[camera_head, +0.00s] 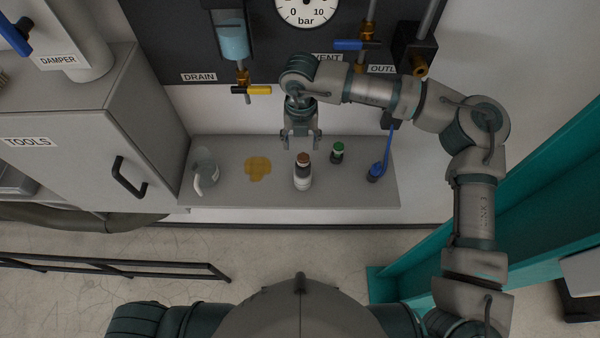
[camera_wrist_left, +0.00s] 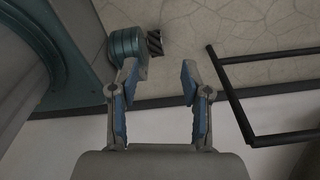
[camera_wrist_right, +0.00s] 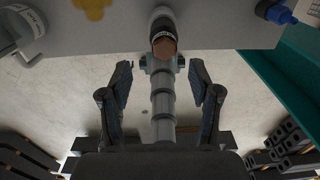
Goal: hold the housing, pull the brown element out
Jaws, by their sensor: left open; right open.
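My right gripper (camera_head: 301,143) is open and empty, just behind and above the brown element. My left gripper (camera_wrist_left: 157,75) is open and empty over the floor, away from the shelf. It does not show in the head view.
Valves and a gauge (camera_head: 306,10) are behind. A black rail (camera_head: 110,265) lies at the left; a teal beam (camera_head: 500,230) stands at the right.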

